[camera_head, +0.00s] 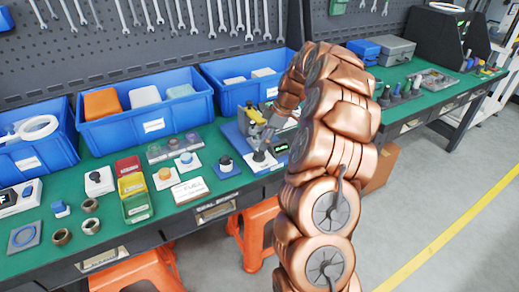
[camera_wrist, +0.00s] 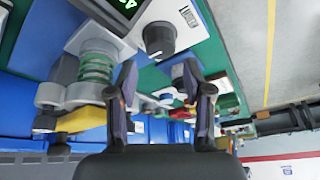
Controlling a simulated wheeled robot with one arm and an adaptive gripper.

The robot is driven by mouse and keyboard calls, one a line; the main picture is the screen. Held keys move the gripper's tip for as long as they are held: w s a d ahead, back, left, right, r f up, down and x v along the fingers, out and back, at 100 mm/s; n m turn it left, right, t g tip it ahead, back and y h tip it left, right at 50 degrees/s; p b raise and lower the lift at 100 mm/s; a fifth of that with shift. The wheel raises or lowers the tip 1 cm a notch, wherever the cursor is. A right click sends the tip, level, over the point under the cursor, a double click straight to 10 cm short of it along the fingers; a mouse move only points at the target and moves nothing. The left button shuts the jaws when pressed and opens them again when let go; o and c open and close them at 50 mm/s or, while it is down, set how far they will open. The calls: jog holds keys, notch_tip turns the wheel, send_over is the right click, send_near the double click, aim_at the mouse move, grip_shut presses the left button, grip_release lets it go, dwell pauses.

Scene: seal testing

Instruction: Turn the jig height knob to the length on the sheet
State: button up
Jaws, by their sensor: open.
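The jig (camera_wrist: 92,72), with a green spring between grey parts, stands at the left in the wrist view. Beside it, a dark round knob (camera_wrist: 158,38) sits on a white block next to a display with green digits (camera_wrist: 122,6), cut off by the frame. My gripper (camera_wrist: 160,80) is open and empty, its fingertips pointing toward the knob but apart from it. In the head view my gripper (camera_head: 260,148) is over the jig's blue base (camera_head: 234,138) and partly hides it. A white card reading FUEL (camera_head: 189,190) lies on the bench; its smaller print is unreadable.
Blue bins (camera_head: 150,128) line the back. Red, yellow and green trays (camera_head: 132,185) and several rings (camera_head: 62,237) are farther left. Open green mat (camera_head: 175,225) lies near the front edge.

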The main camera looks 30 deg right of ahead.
aim_at(258, 152)
jog(key=p+x, duration=0.1)
jog(key=x, duration=0.4)
jog(key=shift+c, duration=0.3)
jog(key=c, duration=0.8)
